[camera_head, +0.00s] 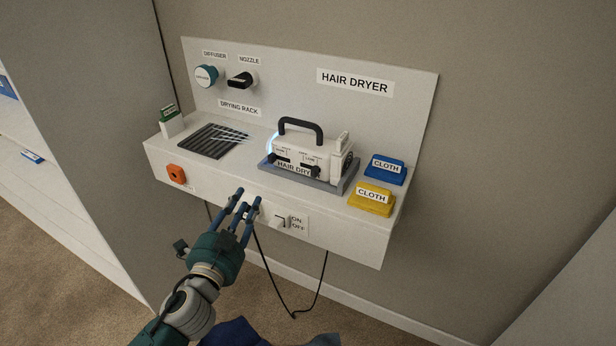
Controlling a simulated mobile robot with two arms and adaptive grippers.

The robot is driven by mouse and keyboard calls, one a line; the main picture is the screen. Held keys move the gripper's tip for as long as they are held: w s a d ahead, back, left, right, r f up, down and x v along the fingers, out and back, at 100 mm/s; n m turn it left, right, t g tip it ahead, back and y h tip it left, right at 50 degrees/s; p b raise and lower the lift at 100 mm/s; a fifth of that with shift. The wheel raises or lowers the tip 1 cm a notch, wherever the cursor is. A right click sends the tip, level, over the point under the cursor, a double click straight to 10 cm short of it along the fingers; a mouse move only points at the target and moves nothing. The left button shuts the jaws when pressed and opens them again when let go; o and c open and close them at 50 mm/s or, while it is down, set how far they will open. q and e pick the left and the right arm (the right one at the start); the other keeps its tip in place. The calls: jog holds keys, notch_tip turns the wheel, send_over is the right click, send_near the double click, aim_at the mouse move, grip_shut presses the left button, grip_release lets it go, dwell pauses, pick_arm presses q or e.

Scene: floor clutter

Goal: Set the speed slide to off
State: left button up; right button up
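The white hair dryer unit (312,153) with a black top handle sits on a grey-blue tray (345,186) on the shelf. Small labelled slides with dark knobs (282,158) show on its front face. The slide lettering is too small to read, so I cannot tell the speed setting. My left gripper (243,203) is in front of the shelf's front panel, below and left of the dryer. Its blue fingers point up, apart from each other, with nothing visible between them. My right gripper does not show.
An ON/OFF wall-type switch (283,222) is on the front panel, just right of my fingers. A drying rack (213,141) and an orange button (177,174) are left. Blue cloth (386,174) and yellow cloth (370,204) lie right. A black cable (325,275) hangs below.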

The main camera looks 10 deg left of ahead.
aim_at(312, 174)
pick_arm(q)
jog(key=w+d+m+g+h, duration=0.1)
jog(key=w+d+m+h, duration=0.2)
jog(key=w+d+m, duration=0.1)
jog(key=w+d+m+g+h, duration=0.1)
jog(key=w+d+m+h, duration=0.2)
jog(key=d+m, duration=0.1)
jog(key=w+d+m+g+h, duration=0.1)
jog(key=w+d+m+h, duration=0.1)
jog(key=w+d+m, duration=0.2)
jog(key=shift+w+d+r+m+h+p, duration=0.1)
jog(key=shift+w+d+m+h+p, duration=0.1)
jog(key=shift+d, duration=0.15)
jog(key=shift+w+d+r+m+h+p, duration=0.1)
jog(key=shift+d+m+h, duration=0.1)
jog(key=shift+d, duration=0.15)
jog(key=shift+c, duration=0.3)
grip_shut()
